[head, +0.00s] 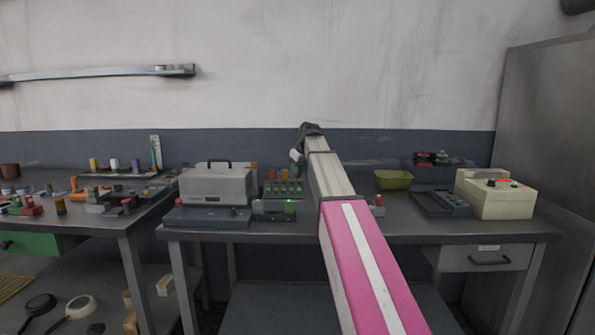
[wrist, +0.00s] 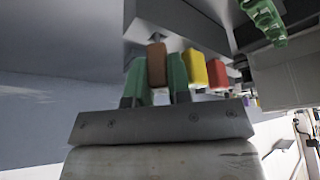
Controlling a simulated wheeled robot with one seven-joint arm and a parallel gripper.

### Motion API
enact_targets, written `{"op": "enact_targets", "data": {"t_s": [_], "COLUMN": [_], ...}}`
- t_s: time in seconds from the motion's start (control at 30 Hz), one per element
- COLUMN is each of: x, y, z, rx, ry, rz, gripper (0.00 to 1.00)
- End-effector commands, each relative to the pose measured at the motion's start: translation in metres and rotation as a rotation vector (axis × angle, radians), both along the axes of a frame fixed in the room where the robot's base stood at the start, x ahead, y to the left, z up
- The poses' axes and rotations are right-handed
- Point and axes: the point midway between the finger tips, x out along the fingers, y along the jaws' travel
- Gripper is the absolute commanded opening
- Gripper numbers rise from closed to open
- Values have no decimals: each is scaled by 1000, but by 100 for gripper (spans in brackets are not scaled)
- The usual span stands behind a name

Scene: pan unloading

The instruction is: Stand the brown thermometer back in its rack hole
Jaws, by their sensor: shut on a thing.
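The brown thermometer (wrist: 156,62) shows as a brown block-like end in the wrist view. My gripper (wrist: 157,80) is shut on it, with one green-padded finger on each side. A yellow piece (wrist: 194,68) and a red piece (wrist: 217,73) stand in a row just right of it in the wrist view. In the head view my gripper is over the back of the middle bench, largely hidden by my arm. The brown thermometer cannot be made out there. The rack hole is not visible, and I cannot tell whether the thermometer's lower end is in it.
In the head view, a grey case (head: 217,185) stands left of my arm, beside a panel with green parts (head: 284,189). A green bowl (head: 393,180) and a cream box (head: 495,194) stand to the right. The bench front (head: 300,228) is mostly clear.

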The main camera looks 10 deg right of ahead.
Motion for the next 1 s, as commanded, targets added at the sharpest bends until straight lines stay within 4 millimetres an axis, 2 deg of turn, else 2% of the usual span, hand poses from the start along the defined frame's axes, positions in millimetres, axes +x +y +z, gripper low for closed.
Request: {"op": "enact_targets", "data": {"t_s": [0.87, 0.9, 0.97, 1.0], "x": [0, 0, 0, 0], "y": [0, 0, 0, 0], "z": [-9, -9, -9, -9], "rx": [0, 0, 0, 0], "ry": [0, 0, 0, 0], "rz": [0, 0, 0, 0], "gripper": [0, 31, 48, 48]}}
